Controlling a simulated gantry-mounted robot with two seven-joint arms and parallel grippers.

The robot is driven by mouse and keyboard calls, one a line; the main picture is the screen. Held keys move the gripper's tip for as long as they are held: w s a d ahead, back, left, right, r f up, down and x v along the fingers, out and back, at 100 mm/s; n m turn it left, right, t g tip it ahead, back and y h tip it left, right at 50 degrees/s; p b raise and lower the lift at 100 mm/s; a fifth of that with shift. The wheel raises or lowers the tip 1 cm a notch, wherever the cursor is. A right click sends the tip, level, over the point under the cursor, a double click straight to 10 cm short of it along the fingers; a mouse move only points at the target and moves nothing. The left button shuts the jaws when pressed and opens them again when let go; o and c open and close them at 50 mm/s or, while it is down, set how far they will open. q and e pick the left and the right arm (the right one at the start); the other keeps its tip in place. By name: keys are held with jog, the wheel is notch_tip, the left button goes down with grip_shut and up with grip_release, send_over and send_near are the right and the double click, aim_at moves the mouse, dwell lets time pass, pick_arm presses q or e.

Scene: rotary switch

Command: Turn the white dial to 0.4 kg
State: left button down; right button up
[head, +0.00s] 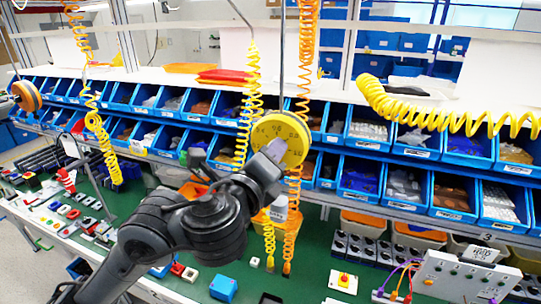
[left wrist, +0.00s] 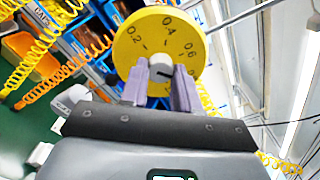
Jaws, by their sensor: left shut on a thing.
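The white dial (left wrist: 160,63) sits at the middle of a round yellow face (left wrist: 152,27) marked 0.2, 0.4, 0.6 and so on in the left wrist view. A short dark mark on the dial points toward the right, away from the 0.4 at the top. My left gripper (left wrist: 160,82) has its two pale fingers on either side of the dial and is shut on it. In the head view the yellow disc (head: 282,128) hangs above the bench and my left gripper (head: 272,153) reaches its face, hiding the dial. My right gripper is not in view.
Blue bins (head: 367,176) with parts stand in rows behind the disc. Coiled yellow hoses (head: 450,118) and orange hoses (head: 307,50) hang around it. A green bench top (head: 250,285) with small blocks lies below. An orange disc (head: 27,96) hangs at far left.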

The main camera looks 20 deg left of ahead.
pick_arm(q)
jog(key=n+b, duration=0.5)
jog(key=n, duration=1.4)
jog(key=shift+r+n, duration=0.1)
jog(key=shift+n, duration=0.3)
jog(key=c, duration=0.8)
grip_release()
jog(key=shift+s, duration=0.1)
jog(key=s+b, duration=0.1)
jog(key=s, duration=0.9)
jog(key=shift+s, duration=0.3)
